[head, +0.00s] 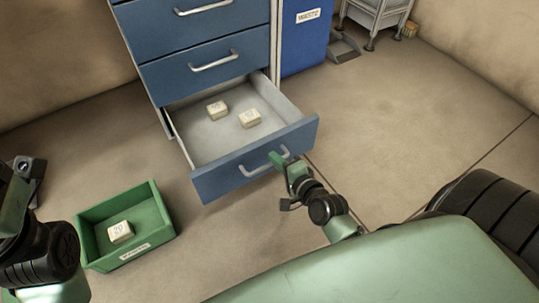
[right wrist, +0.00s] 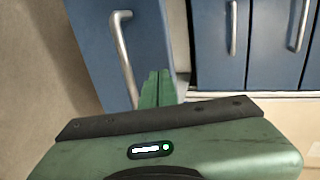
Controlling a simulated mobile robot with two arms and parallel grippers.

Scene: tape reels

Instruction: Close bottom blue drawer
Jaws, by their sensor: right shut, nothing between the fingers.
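The bottom blue drawer (head: 228,178) of the blue cabinet is pulled open in the head view. Two small cream blocks, one marked, lie inside: one block (head: 217,109) further back and another block (head: 250,118) nearer the front. My right gripper (head: 277,158) is shut and empty, with its green fingers at the drawer's handle (head: 256,170). In the right wrist view the shut fingers (right wrist: 157,88) are beside the handle (right wrist: 123,60), near the drawer front; I cannot tell whether they touch it. My left arm shows at the lower left, but its fingers are not seen.
A green bin (head: 158,228) with a block (head: 120,232) in it stands on the floor left of the drawer. A blue waste bin (head: 304,45) is right of the cabinet, with a grey stand (head: 375,18) beyond. The floor at right is clear.

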